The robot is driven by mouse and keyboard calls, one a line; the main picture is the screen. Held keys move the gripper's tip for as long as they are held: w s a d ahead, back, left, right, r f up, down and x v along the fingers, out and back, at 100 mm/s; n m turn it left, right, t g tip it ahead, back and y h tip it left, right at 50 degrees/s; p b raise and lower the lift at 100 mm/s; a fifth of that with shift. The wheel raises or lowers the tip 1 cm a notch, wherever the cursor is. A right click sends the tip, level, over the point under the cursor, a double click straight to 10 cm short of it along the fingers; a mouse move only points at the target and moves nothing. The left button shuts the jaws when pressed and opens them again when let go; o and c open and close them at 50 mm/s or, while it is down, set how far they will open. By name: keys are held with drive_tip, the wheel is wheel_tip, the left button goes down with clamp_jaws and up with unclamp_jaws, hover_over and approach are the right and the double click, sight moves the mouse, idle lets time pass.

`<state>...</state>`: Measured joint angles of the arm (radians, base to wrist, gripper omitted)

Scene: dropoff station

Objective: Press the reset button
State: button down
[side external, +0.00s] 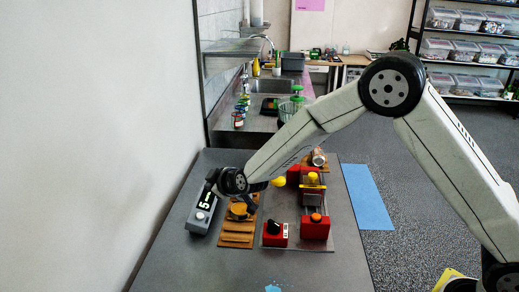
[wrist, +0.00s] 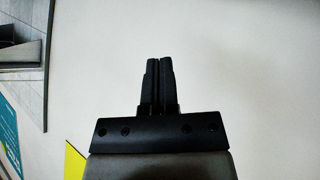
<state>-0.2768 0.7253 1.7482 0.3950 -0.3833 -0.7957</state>
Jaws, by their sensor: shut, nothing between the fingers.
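My gripper shows in the wrist view (wrist: 160,62) with its two dark fingers together and nothing between them. In the side external view my wrist is low over the left part of the table, close to a grey box (side external: 203,208) with a lit dark display and a round knob or button (side external: 200,215). An orange dome button (side external: 316,217) sits on a red block (side external: 315,231) further right, apart from my wrist. No label tells which is the reset button. The fingertips are hard to make out there.
A wooden rack (side external: 236,240) lies beside the grey box. A red block with a black switch (side external: 274,228), a yellow knob (side external: 313,178) and a can (side external: 318,157) stand on the table. A pale wall (side external: 80,150) runs along the left. The near table surface (side external: 210,270) is mostly clear.

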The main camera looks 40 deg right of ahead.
drive_tip(key=shift+f, duration=0.1)
drive_tip(key=shift+w+a+f, duration=0.3)
drive_tip(key=shift+f, duration=1.05)
drive_tip(key=shift+w+a+f, duration=0.35)
drive_tip(key=shift+f, duration=1.05)
drive_tip(key=shift+w+a+f, duration=0.3)
drive_tip(key=shift+f, duration=1.05)
drive_tip(key=shift+w+a+f, duration=0.15)
drive_tip(key=shift+a+f, duration=0.05)
drive_tip(key=shift+f, duration=0.6)
idle(0.6)
drive_tip(key=shift+r, duration=0.15)
drive_tip(key=shift+s+d+r, duration=0.2)
drive_tip(key=shift+r, duration=0.45)
drive_tip(key=shift+s+d+r, duration=0.2)
drive_tip(key=shift+r, duration=0.6)
drive_tip(key=shift+s+d+r, duration=0.15)
drive_tip(key=shift+r, duration=0.65)
drive_tip(key=shift+s+d+r, duration=0.2)
drive_tip(key=shift+r, duration=0.6)
